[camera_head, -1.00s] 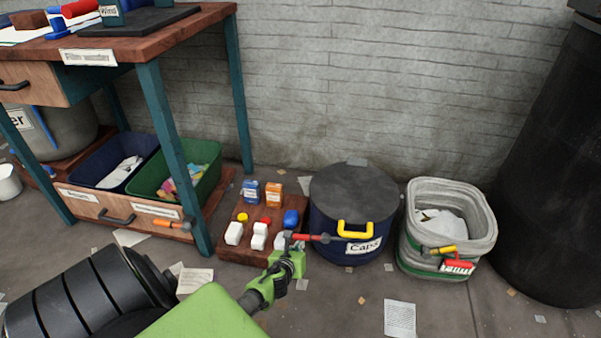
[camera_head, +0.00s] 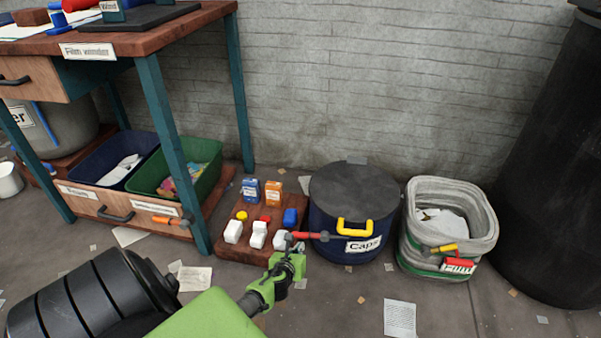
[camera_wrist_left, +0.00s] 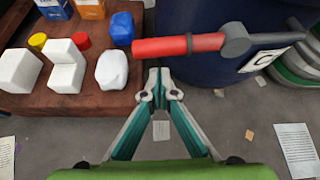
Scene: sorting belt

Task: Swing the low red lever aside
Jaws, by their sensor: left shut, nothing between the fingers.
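The red lever (camera_head: 308,236) sticks out to the left from a grey pivot in front of the dark blue drum marked "Caps" (camera_head: 327,225). In the left wrist view the red lever (camera_wrist_left: 178,46) lies roughly level across the top, with its grey pivot (camera_wrist_left: 235,40) to the right. My left gripper (camera_head: 291,255) is just in front of the lever's free left end. In the left wrist view its shut, empty fingertips (camera_wrist_left: 160,78) are just below the red grip. I cannot tell whether they touch it. My right gripper is out of view.
A low wooden board (camera_head: 232,250) with small white blocks, coloured caps and boxes is left of the lever. A yellow handle (camera_head: 354,226) is on the drum. A grey bin (camera_head: 482,240) with yellow and red handles stands to the right. Open floor with paper scraps lies in front.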

